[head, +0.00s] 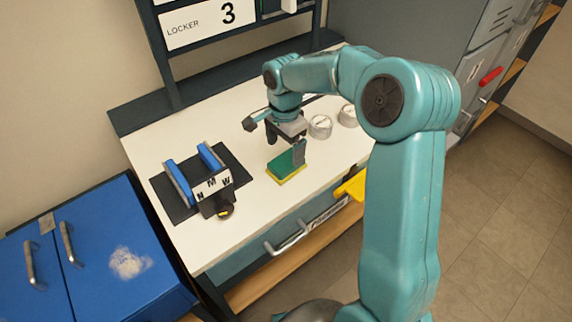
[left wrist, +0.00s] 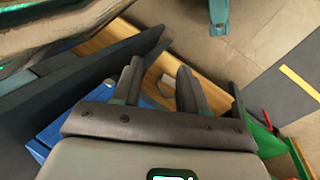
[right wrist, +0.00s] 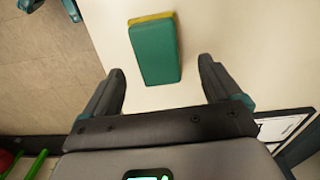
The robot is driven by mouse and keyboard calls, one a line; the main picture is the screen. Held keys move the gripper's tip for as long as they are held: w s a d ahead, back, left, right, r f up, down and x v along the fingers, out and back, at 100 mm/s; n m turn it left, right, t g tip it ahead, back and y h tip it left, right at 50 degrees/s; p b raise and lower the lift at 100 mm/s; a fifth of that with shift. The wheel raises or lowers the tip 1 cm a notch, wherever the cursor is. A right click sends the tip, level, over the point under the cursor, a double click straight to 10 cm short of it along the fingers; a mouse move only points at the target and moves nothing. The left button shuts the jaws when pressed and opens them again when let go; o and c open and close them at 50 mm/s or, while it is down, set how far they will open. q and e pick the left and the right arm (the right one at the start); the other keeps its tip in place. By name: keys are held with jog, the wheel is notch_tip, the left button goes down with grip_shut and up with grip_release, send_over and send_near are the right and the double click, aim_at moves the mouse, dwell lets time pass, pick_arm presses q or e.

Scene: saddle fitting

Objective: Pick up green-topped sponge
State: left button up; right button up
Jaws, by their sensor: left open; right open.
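The green-topped sponge (head: 286,166) lies flat on the white table, green side up with a yellow layer below. In the right wrist view the sponge (right wrist: 155,50) lies ahead of the fingertips, between their lines. My right gripper (head: 285,147) is open and empty, just above and beside the sponge in the head view. Its two fingers (right wrist: 162,80) show apart with bare table between them. My left gripper (left wrist: 158,75) is open and empty in the left wrist view, away from the table top. The left gripper does not show in the head view.
A black fixture with blue pads and an N M W label (head: 212,186) stands on a dark mat left of the sponge. Round tins (head: 320,126) stand behind it. A yellow item (head: 352,186) is at the table's front edge. A blue cabinet (head: 95,255) stands at left.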

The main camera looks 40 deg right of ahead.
aim_at(286, 160)
jog(key=f, duration=0.4)
jog(key=shift+s, duration=0.3)
jog(key=shift+w+f, duration=0.15)
jog(key=shift+f, duration=0.3)
jog(key=shift+c, duration=0.3)
jog(key=c, duration=1.1)
jog(key=shift+r, duration=0.1)
notch_tip(286, 160, up, 20)
jog(key=shift+p, duration=1.05)
